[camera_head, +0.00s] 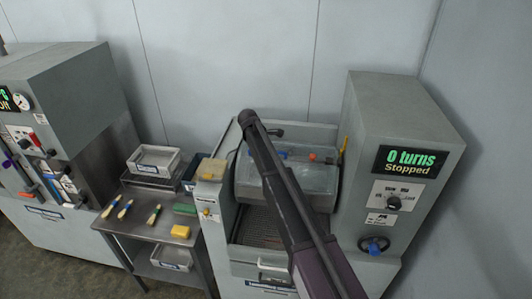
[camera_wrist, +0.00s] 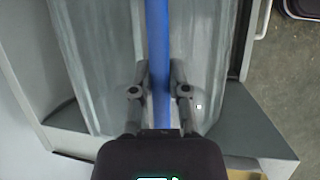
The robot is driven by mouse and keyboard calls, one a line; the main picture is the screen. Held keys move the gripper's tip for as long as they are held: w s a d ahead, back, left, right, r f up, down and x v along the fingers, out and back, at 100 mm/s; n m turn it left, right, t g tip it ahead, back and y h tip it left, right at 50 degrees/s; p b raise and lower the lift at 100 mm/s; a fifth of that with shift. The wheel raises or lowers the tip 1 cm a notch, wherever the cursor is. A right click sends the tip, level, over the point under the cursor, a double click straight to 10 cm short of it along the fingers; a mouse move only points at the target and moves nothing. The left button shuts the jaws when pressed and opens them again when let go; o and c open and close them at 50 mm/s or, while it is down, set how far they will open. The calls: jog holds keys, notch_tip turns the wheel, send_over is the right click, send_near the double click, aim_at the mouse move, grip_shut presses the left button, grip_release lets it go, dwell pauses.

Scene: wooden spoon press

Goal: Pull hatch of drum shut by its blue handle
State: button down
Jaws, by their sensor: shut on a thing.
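The drum (camera_head: 320,178) is a pale grey body inside the machine's open bay, left of the display column. In the wrist view its hatch (camera_wrist: 95,65) fills the middle as a streaked grey panel. The blue handle (camera_wrist: 159,45) is a long bar running up the middle of that view. My gripper (camera_wrist: 160,90) is shut on the blue handle, one finger on each side. In the head view my dark arm crosses the drum and hides the gripper and much of the hatch. Small blue parts show beside the arm. I cannot tell how far open the hatch is.
The machine's right column carries a display (camera_head: 410,161) reading "0 turns Stopped", with a dark knob and a blue valve wheel (camera_head: 375,246) below. A side table (camera_head: 150,226) at left holds brushes, a green sponge and a tray (camera_head: 154,160). Another machine stands far left.

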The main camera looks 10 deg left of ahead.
jog(key=c, duration=0.6)
grip_release()
jog(key=shift+w, duration=0.15)
jog(key=shift+s+d+r+h+p, duration=0.2)
jog(key=shift+r+p, duration=0.1)
jog(key=shift+r, duration=0.1)
jog(key=shift+s+d+r+h+p, duration=0.1)
jog(key=shift+d+r+p, duration=0.15)
jog(key=shift+r, duration=0.1)
jog(key=s+d+f+m+g+y+b, duration=0.1)
jog(key=s+d+f+m+b, duration=0.25)
jog(key=s+d, duration=0.55)
jog(key=s+d+f+m+g+b, duration=0.1)
jog(key=s+d+f+m+b, duration=0.25)
jog(key=d, duration=0.95)
jog(key=s+d+f+m+y+b, duration=0.2)
jog(key=s+d+f+m+b, duration=0.2)
jog(key=s+d, duration=0.3)
jog(key=s+d+f+m+y+b, duration=0.2)
jog(key=s+d+f+m, duration=0.3)
jog(key=s, duration=0.7)
jog(key=d+m+b, duration=0.1)
jog(key=d+m, duration=0.1)
jog(key=shift+s+d+f+g+b, duration=0.3)
jog(key=shift+s+f+b, duration=0.05)
jog(key=shift+s+f, duration=0.05)
